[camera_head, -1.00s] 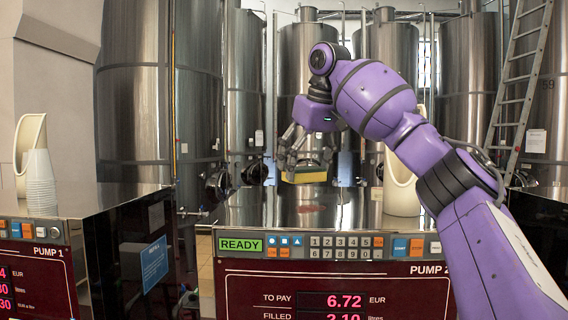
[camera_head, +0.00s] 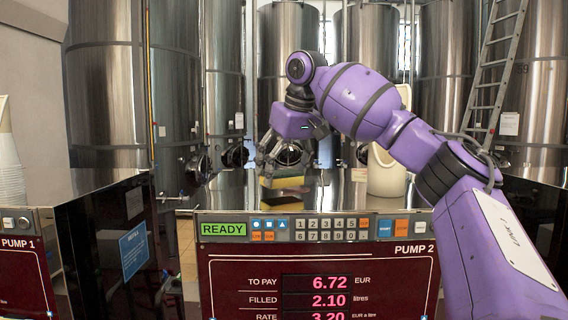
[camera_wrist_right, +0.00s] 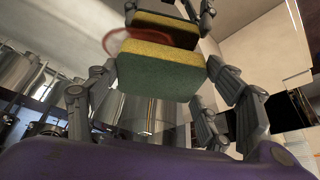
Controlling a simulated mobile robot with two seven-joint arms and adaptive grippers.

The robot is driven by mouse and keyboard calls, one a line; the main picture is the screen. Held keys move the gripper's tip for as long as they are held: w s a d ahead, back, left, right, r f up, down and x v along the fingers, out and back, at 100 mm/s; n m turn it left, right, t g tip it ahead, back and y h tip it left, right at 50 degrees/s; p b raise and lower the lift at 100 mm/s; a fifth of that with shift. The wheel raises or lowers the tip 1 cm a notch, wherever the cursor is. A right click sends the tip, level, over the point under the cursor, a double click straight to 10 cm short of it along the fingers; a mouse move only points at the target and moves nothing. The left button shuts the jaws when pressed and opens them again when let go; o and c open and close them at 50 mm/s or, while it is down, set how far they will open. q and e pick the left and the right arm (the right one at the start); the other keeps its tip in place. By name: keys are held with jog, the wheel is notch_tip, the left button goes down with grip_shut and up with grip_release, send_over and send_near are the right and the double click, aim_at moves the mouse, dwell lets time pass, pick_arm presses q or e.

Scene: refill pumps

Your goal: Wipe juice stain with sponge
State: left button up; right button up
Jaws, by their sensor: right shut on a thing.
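My right gripper (camera_head: 284,174) is shut on a yellow and green sponge (camera_head: 284,182), just above the shiny metal top of pump 2 (camera_head: 225,193). In the right wrist view the sponge (camera_wrist_right: 160,77) sits between the fingers, green face toward the camera. Its reflection (camera_wrist_right: 166,22) shows beyond it, with a small gap between. The reddish juice stain (camera_wrist_right: 116,42) shows beside and behind the sponge in that view. In the head view the stain is mostly hidden beneath the sponge. My left gripper is out of view.
A white scoop-shaped container (camera_head: 386,178) stands on the pump top, right of the sponge. Pump 1 (camera_head: 95,188) is at the left, with stacked white cups (camera_head: 11,175). Steel tanks (camera_head: 375,60) and a ladder (camera_head: 491,75) stand behind. Pump 2's top is clear left of the sponge.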

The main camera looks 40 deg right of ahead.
aim_at(300, 174)
jog(key=shift+f, duration=1.05)
dwell(0.5)
jog(key=shift+s+d, duration=0.1)
jog(key=shift+s+d, duration=1.3)
jog(key=shift+d, duration=0.25)
jog(key=shift+s+d, duration=1.25)
jog(key=shift+d, duration=0.25)
jog(key=shift+f, duration=0.1)
jog(key=shift+w+a, duration=1.45)
jog(key=shift+a, duration=0.25)
